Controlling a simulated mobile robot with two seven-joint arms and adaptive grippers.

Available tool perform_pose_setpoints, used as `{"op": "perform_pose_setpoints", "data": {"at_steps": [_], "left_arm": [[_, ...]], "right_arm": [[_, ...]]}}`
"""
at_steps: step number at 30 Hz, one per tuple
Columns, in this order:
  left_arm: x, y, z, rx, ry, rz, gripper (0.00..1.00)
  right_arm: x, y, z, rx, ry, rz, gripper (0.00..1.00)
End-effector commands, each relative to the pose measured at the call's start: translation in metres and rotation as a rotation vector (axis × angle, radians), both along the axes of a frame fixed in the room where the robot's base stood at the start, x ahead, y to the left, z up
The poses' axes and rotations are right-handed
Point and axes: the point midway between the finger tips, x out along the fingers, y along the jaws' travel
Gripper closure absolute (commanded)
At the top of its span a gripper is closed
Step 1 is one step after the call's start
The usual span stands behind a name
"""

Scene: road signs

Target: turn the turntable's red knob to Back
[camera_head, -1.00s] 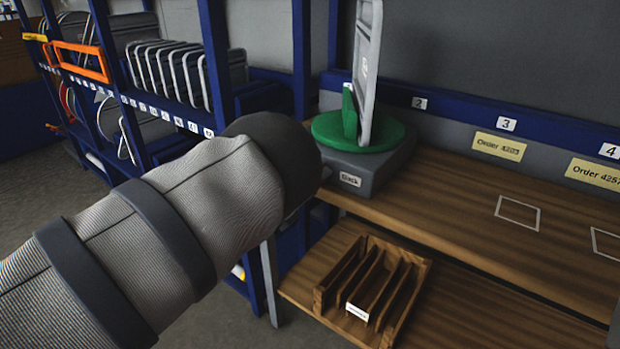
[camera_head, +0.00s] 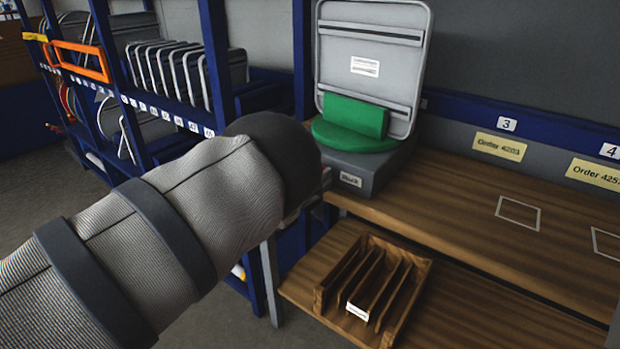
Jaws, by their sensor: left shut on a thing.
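The turntable has a dark grey base (camera_head: 385,172) and a green round top (camera_head: 335,136) with a green upright block (camera_head: 355,116). A grey square sign panel (camera_head: 405,62) stands on it with its back, two rails and a white label facing me. A small plate on the base's front seems to read "Back" (camera_head: 350,180). My left gripper (camera_head: 322,178) is at the base's front left corner, mostly hidden behind my own dark wrist. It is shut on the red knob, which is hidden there. My right gripper is out of view.
The turntable stands on a wooden bench (camera_head: 450,205) with marked squares and yellow order labels. A slotted wooden rack (camera_head: 385,310) sits on the lower shelf. A blue shelf frame (camera_head: 215,60) with several grey panels is at the left. The bench's right side is clear.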

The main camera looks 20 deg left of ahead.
Motion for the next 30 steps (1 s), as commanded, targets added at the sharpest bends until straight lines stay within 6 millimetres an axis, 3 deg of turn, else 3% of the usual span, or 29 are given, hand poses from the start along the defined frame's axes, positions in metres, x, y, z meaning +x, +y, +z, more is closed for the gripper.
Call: {"op": "perform_pose_setpoints", "data": {"at_steps": [9, 25, 26, 28, 30], "left_arm": [[0.0007, 0.0003, 0.0034, 0.095, -0.042, 0.001, 0.84], [0.0007, 0.0000, 0.0035, 0.112, -0.048, 0.000, 0.84], [0.0007, 0.0000, 0.0035, 0.112, -0.048, 0.000, 0.49], [0.0006, -0.0001, 0.0032, 0.112, -0.047, -0.001, 0.35], [0.0005, -0.0001, 0.0026, 0.112, -0.046, -0.001, 0.35]], "right_arm": [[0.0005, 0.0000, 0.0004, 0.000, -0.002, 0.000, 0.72], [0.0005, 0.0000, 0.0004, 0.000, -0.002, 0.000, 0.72], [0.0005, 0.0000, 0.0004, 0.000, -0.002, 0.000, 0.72], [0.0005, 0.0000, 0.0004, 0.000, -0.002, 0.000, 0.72], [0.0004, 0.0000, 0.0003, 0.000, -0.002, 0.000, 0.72]]}}
